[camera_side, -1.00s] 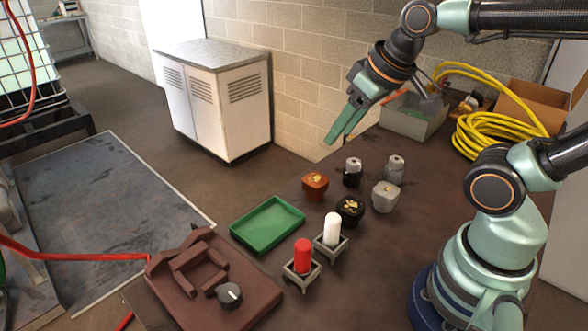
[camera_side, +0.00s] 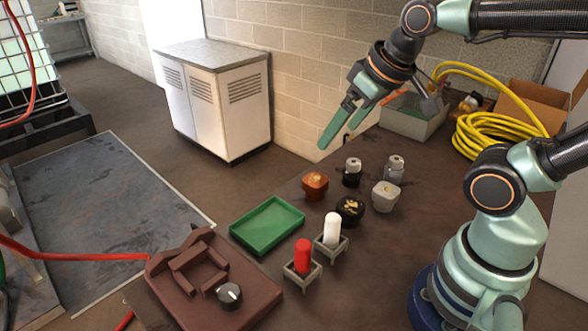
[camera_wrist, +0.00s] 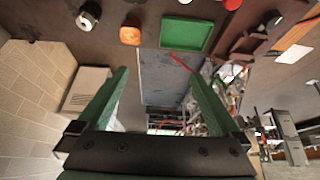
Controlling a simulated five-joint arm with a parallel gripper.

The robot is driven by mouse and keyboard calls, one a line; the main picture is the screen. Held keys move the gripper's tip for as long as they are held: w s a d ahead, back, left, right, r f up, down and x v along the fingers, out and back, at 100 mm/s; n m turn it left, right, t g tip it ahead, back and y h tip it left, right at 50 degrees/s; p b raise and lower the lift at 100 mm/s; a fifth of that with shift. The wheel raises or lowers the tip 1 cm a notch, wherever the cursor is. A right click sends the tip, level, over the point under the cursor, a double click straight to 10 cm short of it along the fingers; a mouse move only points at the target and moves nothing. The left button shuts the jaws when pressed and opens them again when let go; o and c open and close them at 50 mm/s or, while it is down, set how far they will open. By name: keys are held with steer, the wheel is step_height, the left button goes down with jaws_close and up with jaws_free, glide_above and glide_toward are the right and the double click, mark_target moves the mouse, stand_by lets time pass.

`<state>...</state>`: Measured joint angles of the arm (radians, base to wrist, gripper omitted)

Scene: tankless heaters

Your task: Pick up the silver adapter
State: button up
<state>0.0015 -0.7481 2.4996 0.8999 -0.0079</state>
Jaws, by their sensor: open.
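Two grey pieces stand close together on the brown table: a silver-grey cylinder (camera_side: 394,170) with a narrower top, and a paler, faceted silver piece (camera_side: 385,197) with a small gold-coloured mark on top. I cannot tell for sure which one is the silver adapter. My gripper (camera_side: 338,136) is open and empty in the air above the table's far edge, up and to the left of both pieces in the side view. In the wrist view my fingers (camera_wrist: 157,74) are spread with nothing between them, and neither grey piece can be made out clearly.
Near the grey pieces stand an orange-brown piece (camera_side: 315,185), a black piece with a grey top (camera_side: 352,172) and a round black piece (camera_side: 350,210). A green tray (camera_side: 240,238), white and red cylinders in stands, and a brown fixture (camera_side: 268,301) lie nearer. Yellow hose (camera_side: 492,135) lies behind.

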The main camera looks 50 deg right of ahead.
steer(key=d+f+n+g, duration=0.3)
steer(key=d+f+n, duration=0.3)
steer(key=d+n, duration=0.3)
steer(key=n+g, duration=0.3)
steer(key=n, duration=0.6)
glide_toward(386, 189)
steer(key=shift+s+a, duration=0.1)
steer(key=shift+a, duration=0.05)
steer(key=shift+s+f, duration=0.1)
steer(key=shift+f, duration=6.05)
jaws_close()
